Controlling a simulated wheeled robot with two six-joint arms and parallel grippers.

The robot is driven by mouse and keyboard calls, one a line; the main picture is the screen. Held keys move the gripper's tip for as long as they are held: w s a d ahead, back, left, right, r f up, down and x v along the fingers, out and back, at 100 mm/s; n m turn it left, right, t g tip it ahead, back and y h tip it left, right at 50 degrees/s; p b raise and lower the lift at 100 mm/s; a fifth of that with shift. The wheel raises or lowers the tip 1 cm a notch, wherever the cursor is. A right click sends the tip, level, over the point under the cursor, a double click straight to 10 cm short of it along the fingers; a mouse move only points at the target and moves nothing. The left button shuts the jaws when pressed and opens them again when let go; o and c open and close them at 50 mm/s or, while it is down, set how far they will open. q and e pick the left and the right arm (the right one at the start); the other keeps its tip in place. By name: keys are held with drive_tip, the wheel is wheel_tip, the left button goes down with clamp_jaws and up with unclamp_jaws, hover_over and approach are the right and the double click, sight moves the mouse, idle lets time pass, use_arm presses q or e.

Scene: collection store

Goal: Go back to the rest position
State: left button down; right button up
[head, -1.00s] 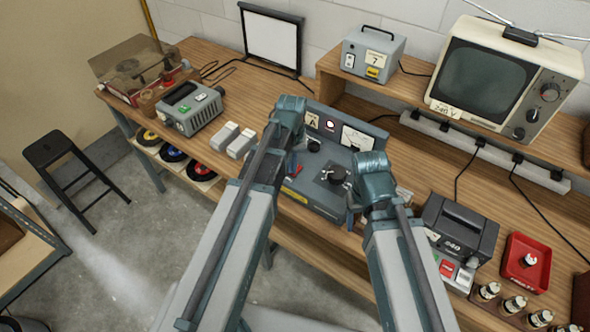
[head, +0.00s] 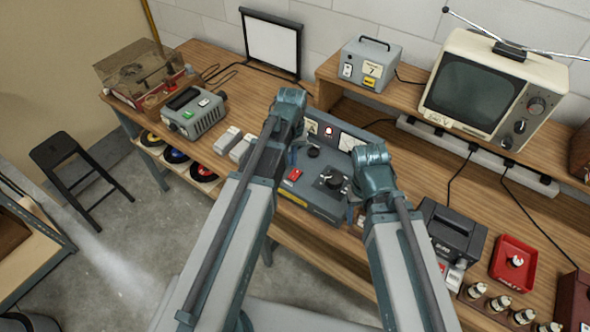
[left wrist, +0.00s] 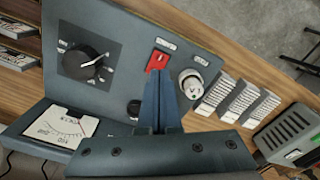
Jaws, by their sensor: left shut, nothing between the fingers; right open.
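My left gripper (head: 292,156) hangs over the left part of a blue-grey control box (head: 312,205) on the bench. In the left wrist view its fingers (left wrist: 160,88) are shut and empty, pointing toward the box's panel. A red switch (left wrist: 157,61) and a pale round knob (left wrist: 191,84) show just beyond the fingertips; contact cannot be judged. A black dial (left wrist: 88,62) and a white meter (left wrist: 62,127) are also on the box. My right gripper (head: 352,213) is open near the box's right side, mostly hidden by its own wrist.
A grey power unit (head: 371,64) and a television (head: 490,85) stand on the raised shelf. A dark device (head: 450,235) and red tray (head: 514,262) are at right, a grey instrument (head: 193,112) and turntable (head: 145,75) at left. A black stool (head: 58,147) stands on otherwise open floor.

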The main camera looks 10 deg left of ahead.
use_arm(q)
drive_tip(key=shift+r, duration=0.55)
drive_tip(key=s+d+f+m+b, duration=0.2)
drive_tip(key=s+d+m, duration=0.1)
drive_tip(key=s+d, duration=0.2)
drive_tip(key=s+d+f+m+y+b, duration=0.1)
drive_tip(key=s+d+f+m, duration=0.1)
drive_tip(key=s+d, duration=0.3)
drive_tip(key=s, duration=0.4)
drive_tip(key=shift+s+d+m+b, duration=0.2)
drive_tip(key=shift+d+m+b, duration=0.05)
drive_tip(key=shift+m+b, duration=0.15)
drive_tip(key=shift+f, duration=0.1)
